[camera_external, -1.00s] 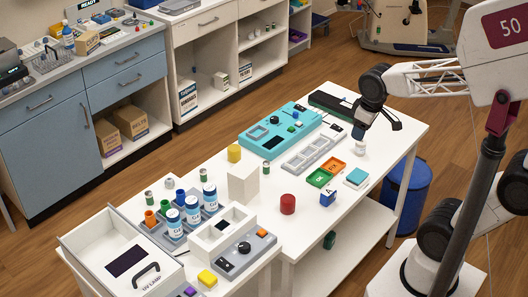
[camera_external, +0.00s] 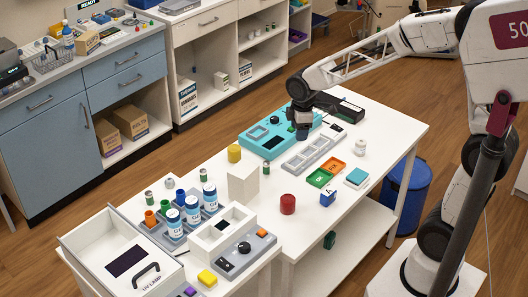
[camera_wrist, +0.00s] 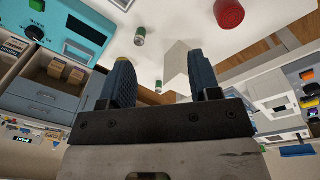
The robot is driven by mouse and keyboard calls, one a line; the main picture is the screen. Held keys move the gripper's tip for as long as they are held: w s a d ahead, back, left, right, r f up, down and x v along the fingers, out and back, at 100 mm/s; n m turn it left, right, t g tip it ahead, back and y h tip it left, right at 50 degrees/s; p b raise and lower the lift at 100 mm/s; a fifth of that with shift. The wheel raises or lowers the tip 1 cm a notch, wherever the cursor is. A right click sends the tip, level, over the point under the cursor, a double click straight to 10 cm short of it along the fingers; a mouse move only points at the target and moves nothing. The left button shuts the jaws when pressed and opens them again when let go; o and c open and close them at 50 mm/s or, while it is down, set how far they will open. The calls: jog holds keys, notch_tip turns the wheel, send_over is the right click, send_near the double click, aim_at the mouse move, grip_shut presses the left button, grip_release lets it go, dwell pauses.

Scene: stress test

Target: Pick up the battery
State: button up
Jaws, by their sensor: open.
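A small green battery (camera_external: 266,168) with a pale end stands upright on the white table, right of the white block. Another similar green cylinder (camera_external: 149,197) stands at the table's left end. In the wrist view, one green battery (camera_wrist: 139,37) stands beyond my fingers, and a second green cylinder (camera_wrist: 158,87) shows between them. My gripper (camera_external: 303,133) hangs over the area between the teal device and the grey slotted tray, apart from the batteries. Its two fingers are apart with nothing held between them in the wrist view (camera_wrist: 160,57).
A white block (camera_external: 243,183) and a yellow cylinder (camera_external: 234,153) stand near the battery. The teal device (camera_external: 258,135) and grey slotted tray (camera_external: 305,156) lie behind.

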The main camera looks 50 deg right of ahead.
aim_at(267, 162)
jog(key=w+f+n, duration=0.2)
jog(key=w+f, duration=0.2)
jog(key=w+a+f+n, duration=0.1)
jog(key=w+f, duration=0.3)
jog(key=f, duration=0.1)
jog(key=w+a+f+n+g, duration=0.1)
jog(key=w+f+n, duration=0.1)
jog(key=w+f, duration=0.2)
jog(key=shift+a+f+n, duration=0.15)
jog(key=shift+f+n, duration=0.1)
jog(key=shift+n, duration=0.05)
jog(key=shift+f, duration=0.1)
jog(key=shift+f, duration=1.2)
jog(key=shift+f, duration=0.1)
jog(key=shift+f, duration=2.5)
jog(key=c, duration=1)
jog(key=shift+r, duration=0.15)
